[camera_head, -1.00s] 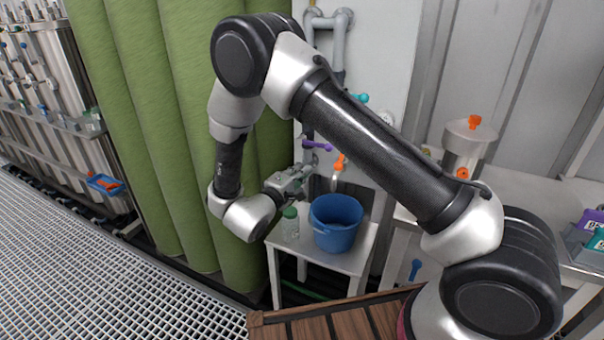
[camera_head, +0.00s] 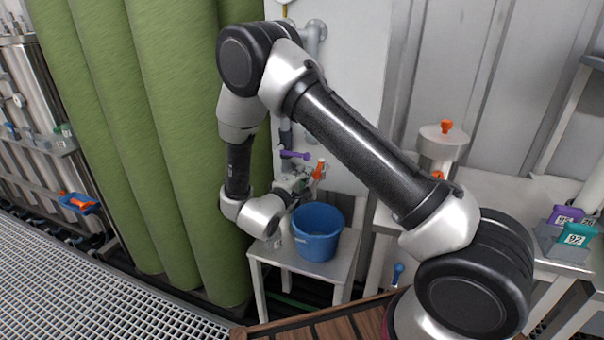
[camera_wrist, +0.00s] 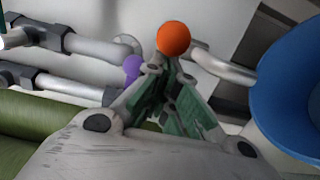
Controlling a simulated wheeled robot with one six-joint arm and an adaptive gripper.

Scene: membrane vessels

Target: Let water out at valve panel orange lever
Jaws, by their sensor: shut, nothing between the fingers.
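The valve panel (camera_head: 345,110) is a pale upright board behind my arm. Its orange lever (camera_head: 319,170) sticks up just above the blue bucket; in the wrist view its round orange knob (camera_wrist: 173,38) is right at the tips of my gripper (camera_wrist: 168,72). The fingers are shut with nothing between them. I cannot tell whether they touch the knob. In the head view my gripper (camera_head: 308,180) is beside the lever, on its left. A purple lever (camera_head: 294,154) is to the upper left; its knob (camera_wrist: 132,68) shows beyond the fingers. A grey spout (camera_wrist: 222,66) runs from behind the orange knob toward the bucket.
The blue bucket (camera_head: 318,232) stands on a small white table (camera_head: 310,266), close to my gripper and under the lever; it also shows in the wrist view (camera_wrist: 290,85). Green columns (camera_head: 175,150) stand on the left. A counter with a steel vessel (camera_head: 441,145) is on the right.

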